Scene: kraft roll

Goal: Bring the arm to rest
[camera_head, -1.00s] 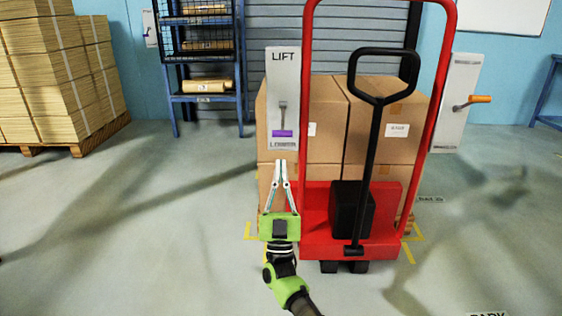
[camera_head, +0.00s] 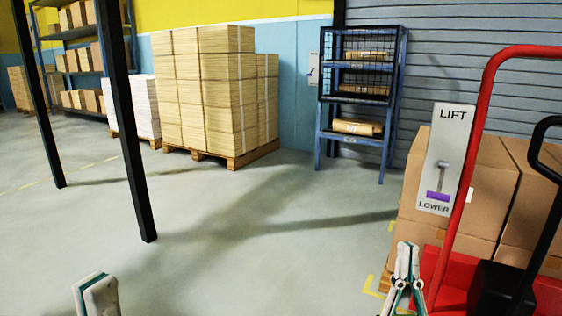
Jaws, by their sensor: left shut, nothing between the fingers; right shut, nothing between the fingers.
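My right gripper (camera_head: 406,250) is shut and empty at the lower right, its fingers pointing up in front of the red pallet truck (camera_head: 472,150). It appears below the LIFT/LOWER panel (camera_head: 448,150), apart from it in the picture. The panel's purple-handled lever (camera_head: 438,196) sits at the LOWER end.
A blue rack (camera_head: 360,105) with kraft rolls and a pallet (camera_head: 240,155) of stacked sheets stand at the back. Black posts (camera_head: 130,130) rise at the left. The middle floor is clear.

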